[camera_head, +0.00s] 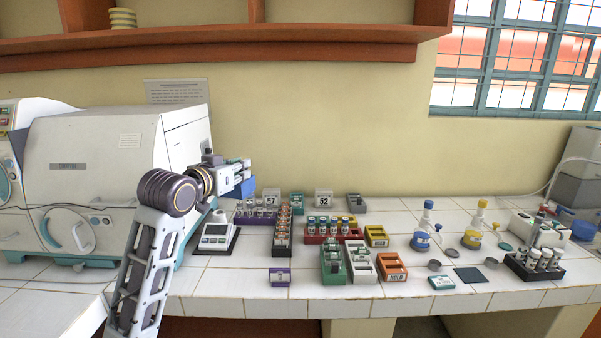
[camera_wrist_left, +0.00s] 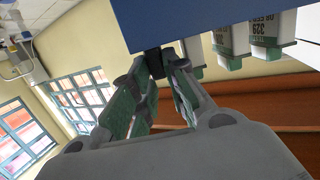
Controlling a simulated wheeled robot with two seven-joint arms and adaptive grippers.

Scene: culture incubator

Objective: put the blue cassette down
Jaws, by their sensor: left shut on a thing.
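My left gripper (camera_head: 243,170) is raised in front of the large white machine's right side, above the counter. It is shut on the blue cassette (camera_head: 242,188), which shows as a blue patch just below and beside the fingers, partly hidden by them. In the left wrist view the gripper (camera_wrist_left: 155,62) has its fingertips at a dark grip part on the edge of the cassette (camera_wrist_left: 200,20). Several white and green labelled pieces (camera_wrist_left: 265,35) show along the cassette's edge there. My right gripper is not in view.
Below the gripper are a purple rack (camera_head: 240,218) with vials and a small scale-like device (camera_head: 216,235). Several coloured racks crowd the middle. Bare counter (camera_head: 220,280) lies at the front left.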

